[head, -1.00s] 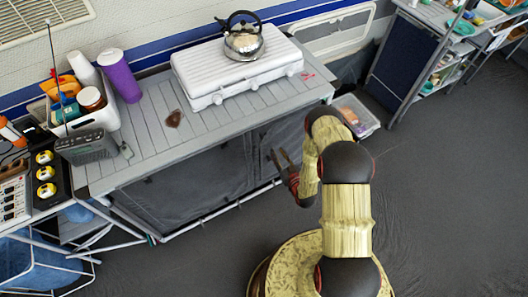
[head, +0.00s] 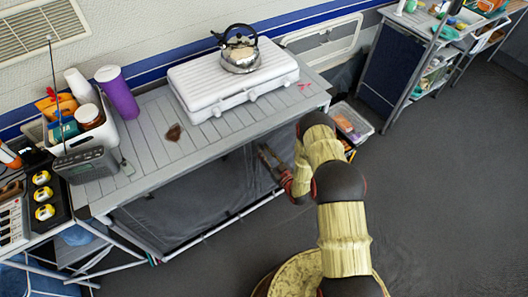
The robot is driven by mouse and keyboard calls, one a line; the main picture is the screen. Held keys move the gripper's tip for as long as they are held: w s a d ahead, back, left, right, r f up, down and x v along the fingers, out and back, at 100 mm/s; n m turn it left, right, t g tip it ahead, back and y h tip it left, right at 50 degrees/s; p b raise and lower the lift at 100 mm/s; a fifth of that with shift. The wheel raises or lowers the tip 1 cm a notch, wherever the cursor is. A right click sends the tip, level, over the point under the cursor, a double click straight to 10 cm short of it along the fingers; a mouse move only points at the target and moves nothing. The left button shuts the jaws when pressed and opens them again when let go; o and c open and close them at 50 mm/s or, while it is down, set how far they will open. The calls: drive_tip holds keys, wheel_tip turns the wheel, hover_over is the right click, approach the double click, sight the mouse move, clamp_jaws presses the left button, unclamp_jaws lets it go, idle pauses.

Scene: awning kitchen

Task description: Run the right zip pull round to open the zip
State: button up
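The folding kitchen unit has a dark grey cloth front (head: 185,197) below its slatted grey top. The right part of the cloth front (head: 285,137) is partly covered by my arm. The zip and its right pull are too small and dark to make out. My gripper (head: 264,152) is at the right part of the cloth front, below the worktop edge. Its two fingers point at the cloth and look parted, with nothing visible between them. I cannot tell whether the fingertips touch the cloth.
On the worktop (head: 150,150) stand a white stove case (head: 205,98) with a kettle (head: 240,55), a purple cup (head: 118,92) and a radio (head: 85,165). A crate (head: 352,122) is on the floor at the right. A metal rail (head: 225,225) runs low along the front. The floor ahead is clear.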

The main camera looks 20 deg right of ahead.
drive_tip(key=shift+w, duration=0.25)
drive_tip(key=shift+c, duration=0.6)
clamp_jaws()
